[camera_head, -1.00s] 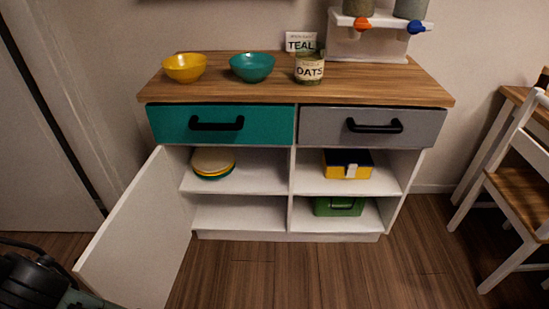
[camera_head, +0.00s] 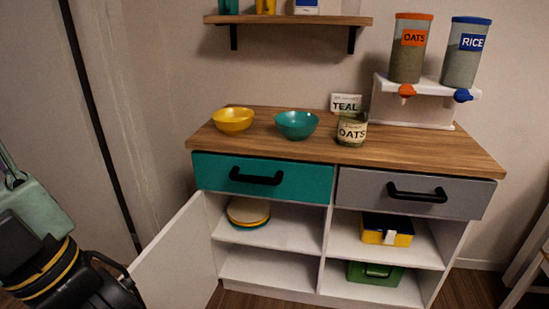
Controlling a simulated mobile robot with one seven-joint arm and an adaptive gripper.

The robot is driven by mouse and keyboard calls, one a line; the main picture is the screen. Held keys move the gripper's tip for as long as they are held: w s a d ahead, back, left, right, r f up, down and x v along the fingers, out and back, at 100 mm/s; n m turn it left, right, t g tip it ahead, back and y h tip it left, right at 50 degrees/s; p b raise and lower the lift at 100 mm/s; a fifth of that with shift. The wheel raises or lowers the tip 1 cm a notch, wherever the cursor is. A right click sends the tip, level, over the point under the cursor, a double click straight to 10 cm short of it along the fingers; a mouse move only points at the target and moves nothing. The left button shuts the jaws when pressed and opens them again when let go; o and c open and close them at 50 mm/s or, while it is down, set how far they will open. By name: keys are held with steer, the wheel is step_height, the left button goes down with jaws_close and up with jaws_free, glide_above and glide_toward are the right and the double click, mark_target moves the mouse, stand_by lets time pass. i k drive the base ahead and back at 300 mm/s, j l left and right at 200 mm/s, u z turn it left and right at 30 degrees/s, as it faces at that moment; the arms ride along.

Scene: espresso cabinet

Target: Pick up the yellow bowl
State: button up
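The yellow bowl (camera_head: 233,121) stands upright on the left end of the wooden cabinet top (camera_head: 420,150). It looks empty. A teal bowl (camera_head: 296,125) stands to its right, apart from it. Parts of my arm show at the lower left edge of the head view, to the left of the cabinet and well away from the yellow bowl. The fingers of my gripper cannot be made out in this view.
An open white door (camera_head: 178,262) sticks out at the cabinet's lower left. Dispensers (camera_head: 409,50) stand on a white stand at the right. A wall shelf (camera_head: 290,19) hangs above.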

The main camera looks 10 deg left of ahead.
mark_target(234, 123)
steer(key=u, duration=0.25)
steer(key=i+l+u, duration=0.3)
steer(key=u, duration=0.15)
steer(key=i+l+u, duration=0.4)
steer(key=i+l, duration=0.15)
steer(key=l, duration=0.25)
steer(key=i+l+u, duration=0.1)
steer(key=l, duration=0.25)
steer(key=i+l, duration=0.2)
steer(key=l, duration=0.2)
steer(key=i+l, duration=0.15)
steer(key=l, duration=0.25)
steer(key=i+l+u, duration=0.1)
steer(key=l, duration=0.25)
steer(key=i, duration=0.05)
